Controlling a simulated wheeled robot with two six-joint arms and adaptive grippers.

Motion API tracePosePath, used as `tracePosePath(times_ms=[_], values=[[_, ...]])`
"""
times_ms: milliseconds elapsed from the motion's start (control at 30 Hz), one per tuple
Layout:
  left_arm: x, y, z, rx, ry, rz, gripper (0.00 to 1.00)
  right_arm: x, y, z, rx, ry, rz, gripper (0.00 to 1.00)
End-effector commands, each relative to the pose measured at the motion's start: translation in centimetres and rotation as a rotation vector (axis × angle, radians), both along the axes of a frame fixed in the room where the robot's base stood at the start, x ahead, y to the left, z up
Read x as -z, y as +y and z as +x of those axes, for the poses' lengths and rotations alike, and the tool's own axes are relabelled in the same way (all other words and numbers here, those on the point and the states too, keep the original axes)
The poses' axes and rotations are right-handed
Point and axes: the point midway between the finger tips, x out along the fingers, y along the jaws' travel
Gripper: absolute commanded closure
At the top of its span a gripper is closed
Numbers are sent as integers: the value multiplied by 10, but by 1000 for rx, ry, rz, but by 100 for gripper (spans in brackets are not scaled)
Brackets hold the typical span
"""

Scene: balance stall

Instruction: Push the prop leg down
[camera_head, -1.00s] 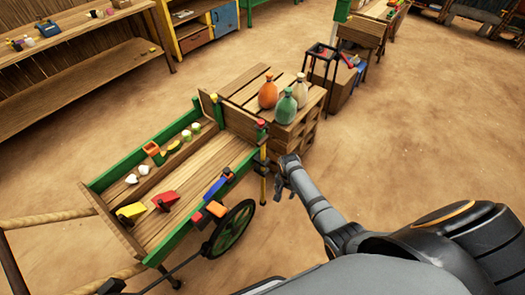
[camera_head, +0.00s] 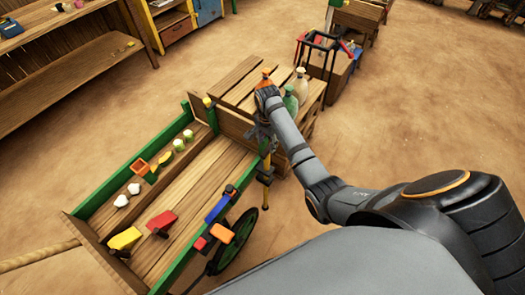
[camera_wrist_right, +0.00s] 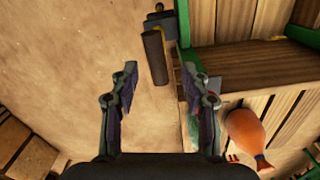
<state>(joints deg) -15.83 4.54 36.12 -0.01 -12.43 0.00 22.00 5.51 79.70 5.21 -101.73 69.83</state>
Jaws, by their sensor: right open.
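In the right wrist view, a brown cylinder (camera_wrist_right: 155,57) with a dark end piece, apparently part of the leg, lies ahead of my right gripper (camera_wrist_right: 160,80). The fingers are open with nothing held between them. I cannot tell whether they touch the leg. The cart (camera_head: 187,120) has green rails. My left gripper is out of view.
A slatted crate (camera_head: 235,88) adjoins the cart, carrying an orange bottle (camera_head: 266,79), a green bottle (camera_head: 290,102) and a pale bottle (camera_head: 300,84). The cart bed holds several blocks and scoops. A cart wheel (camera_head: 240,232) stands nearby. Sandy floor is open to the right.

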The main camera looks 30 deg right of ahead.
Motion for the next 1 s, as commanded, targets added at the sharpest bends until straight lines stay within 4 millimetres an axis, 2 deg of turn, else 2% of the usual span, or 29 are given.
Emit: tracePosePath(times_ms=[100,267,400,600,733,967,1000], values=[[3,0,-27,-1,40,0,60,8,0,-1,0,3,0,53],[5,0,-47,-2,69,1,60,40,0,-1,0,5,2,53],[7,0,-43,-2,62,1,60,70,1,-1,0,3,1,53],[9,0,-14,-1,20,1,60,99,0,-1,-1,1,1,53],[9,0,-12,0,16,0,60,105,0,-1,-1,1,0,53],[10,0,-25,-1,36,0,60,105,0,-1,-1,0,0,53],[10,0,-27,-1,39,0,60,105,0,-1,-1,0,0,59]])
